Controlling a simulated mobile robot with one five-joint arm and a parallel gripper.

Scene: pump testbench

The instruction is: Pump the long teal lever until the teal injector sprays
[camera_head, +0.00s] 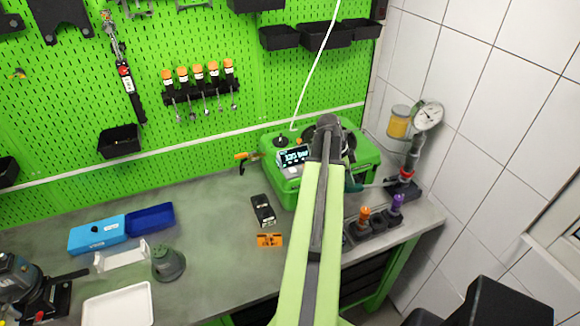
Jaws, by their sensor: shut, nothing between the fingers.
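The hand pump (408,172) stands at the right end of the bench, with a round gauge (428,116) and a yellow reservoir (398,122) on top. A lever (376,185) runs left from its lower part, ending in a dark teal grip (354,186) close to the right side of my arm. My gripper (328,135) is shut and empty, in front of the green device in the picture. I cannot tell whether it touches the lever. I see no teal injector and no spray; my arm may hide the injector.
A green device (365,160) with a lit display (293,156) stands behind my arm. A dark holder (375,226) carries an orange-topped injector (364,214) and a purple-topped one (397,203). A black meter (263,210) and orange box (270,240) lie left. White tiled wall (480,90) bounds the right.

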